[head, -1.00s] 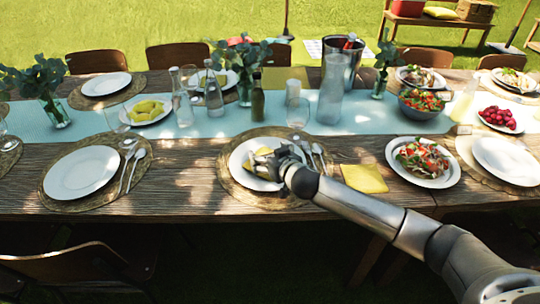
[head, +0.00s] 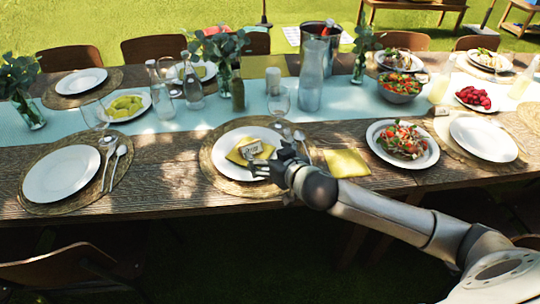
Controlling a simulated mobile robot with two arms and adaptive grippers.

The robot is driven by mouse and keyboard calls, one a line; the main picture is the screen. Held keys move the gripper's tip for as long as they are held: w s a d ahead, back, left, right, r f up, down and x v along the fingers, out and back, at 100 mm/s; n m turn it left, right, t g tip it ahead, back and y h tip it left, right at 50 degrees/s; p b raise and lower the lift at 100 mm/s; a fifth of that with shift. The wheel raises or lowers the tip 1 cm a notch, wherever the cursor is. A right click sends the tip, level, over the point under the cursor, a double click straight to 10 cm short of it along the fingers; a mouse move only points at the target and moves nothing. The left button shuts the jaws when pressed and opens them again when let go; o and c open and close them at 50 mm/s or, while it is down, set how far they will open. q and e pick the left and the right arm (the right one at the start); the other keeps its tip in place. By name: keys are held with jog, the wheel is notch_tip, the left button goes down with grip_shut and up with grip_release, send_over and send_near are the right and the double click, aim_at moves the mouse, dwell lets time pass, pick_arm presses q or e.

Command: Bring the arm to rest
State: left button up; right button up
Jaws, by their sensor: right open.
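My right gripper (head: 272,164) is open at the right edge of the middle plate (head: 232,140), its arm coming in from the lower right. On that plate lies a folded yellow napkin (head: 238,155) with a small light-coloured block-like item (head: 250,149) on it. The fingers are beside this item and do not close on it. Whether the fingertips touch the plate I cannot tell. My left gripper is not in view.
A wooden table (head: 165,152) carries a pale blue runner (head: 70,128). A yellow napkin (head: 346,162) and a salad plate (head: 427,160) lie right of my gripper. A chair (head: 75,268) is at the front left.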

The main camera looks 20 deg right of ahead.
jog(key=shift+s+r, duration=0.1)
jog(key=shift+s, duration=0.2)
jog(key=shift+g, duration=0.8)
jog(key=s+f, duration=0.1)
jog(key=s+a+f, duration=0.1)
jog(key=s, duration=0.1)
jog(key=s+a+f, duration=0.1)
jog(key=s+f, duration=0.1)
jog(key=shift+a+f, duration=0.1)
jog(key=shift+a, duration=0.1)
jog(key=s+d+f+g+h, duration=0.1)
jog(key=s+f+g, duration=0.35)
jog(key=s, duration=0.85)
jog(key=s+d+f+g, duration=0.1)
jog(key=s+f+g, duration=0.4)
jog(key=s, duration=0.8)
jog(key=s+d+f+p+x, duration=0.1)
jog(key=s+x, duration=0.1)
jog(key=x, duration=1)
jog(key=s+p+x, duration=0.1)
jog(key=s+x, duration=0.2)
jog(key=x, duration=0.9)
jog(key=s+d+f+n+g+p, duration=0.1)
jog(key=s+d+f+p, duration=0.1)
jog(key=s+f, duration=1.2)
jog(key=s, duration=0.3)
jog(key=shift+s+d+f+h, duration=0.15)
jog(key=shift+s+d+h, duration=0.1)
jog(key=shift+d+h, duration=0.05)
